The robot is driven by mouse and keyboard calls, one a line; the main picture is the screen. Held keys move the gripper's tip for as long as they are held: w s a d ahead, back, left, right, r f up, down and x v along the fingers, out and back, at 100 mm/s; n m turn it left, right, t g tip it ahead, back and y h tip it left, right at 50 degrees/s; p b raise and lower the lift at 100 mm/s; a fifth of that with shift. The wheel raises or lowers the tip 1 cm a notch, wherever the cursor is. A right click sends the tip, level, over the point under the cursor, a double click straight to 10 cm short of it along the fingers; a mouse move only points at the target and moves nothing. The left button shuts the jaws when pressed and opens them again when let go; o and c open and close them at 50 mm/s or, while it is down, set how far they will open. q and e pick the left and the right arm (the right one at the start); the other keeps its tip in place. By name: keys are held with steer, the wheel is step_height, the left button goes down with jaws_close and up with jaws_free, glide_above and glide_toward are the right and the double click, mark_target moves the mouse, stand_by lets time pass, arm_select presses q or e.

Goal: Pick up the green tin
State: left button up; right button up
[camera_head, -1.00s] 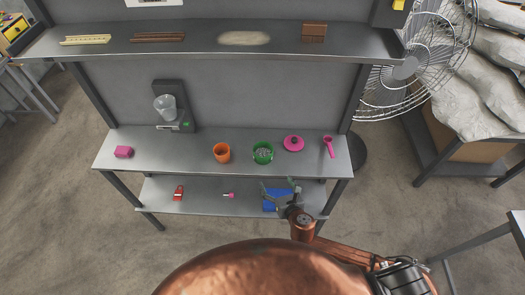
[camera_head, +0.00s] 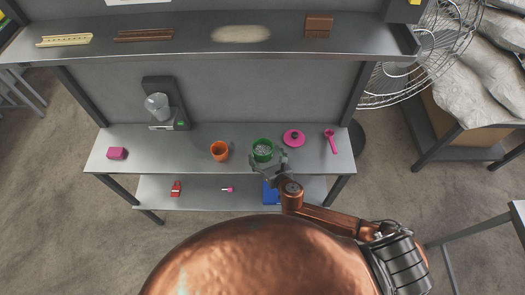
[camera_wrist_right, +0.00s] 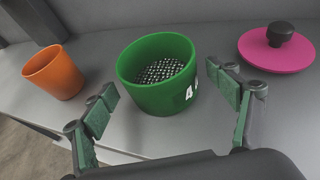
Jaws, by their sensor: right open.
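The green tin (camera_head: 262,147) stands upright on the grey middle shelf, near its front edge. In the right wrist view the green tin (camera_wrist_right: 146,88) is open at the top, with a perforated pattern inside and white marking on its side. My right gripper (camera_head: 268,166) is just in front of the tin in the head view. In the right wrist view my right gripper (camera_wrist_right: 166,104) is open, its green-padded fingers spread to either side of the tin's near side, with nothing held. My left gripper is not in view.
An orange cup (camera_wrist_right: 54,73) stands left of the tin, and a pink lid with a black knob (camera_wrist_right: 278,48) lies to its right. A pink scoop (camera_head: 331,141) lies further right. The upper shelf (camera_head: 170,48) overhangs behind. A blue object (camera_head: 270,194) sits on the lower shelf.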

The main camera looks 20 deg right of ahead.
mark_target(263, 151)
steer(key=x, duration=0.2)
steer(key=shift+w+f, duration=0.1)
steer(key=shift+w, duration=0.35)
steer(key=c, duration=1.2)
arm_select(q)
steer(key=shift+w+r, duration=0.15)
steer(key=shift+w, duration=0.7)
arm_select(e)
steer(key=shift+c, duration=0.5)
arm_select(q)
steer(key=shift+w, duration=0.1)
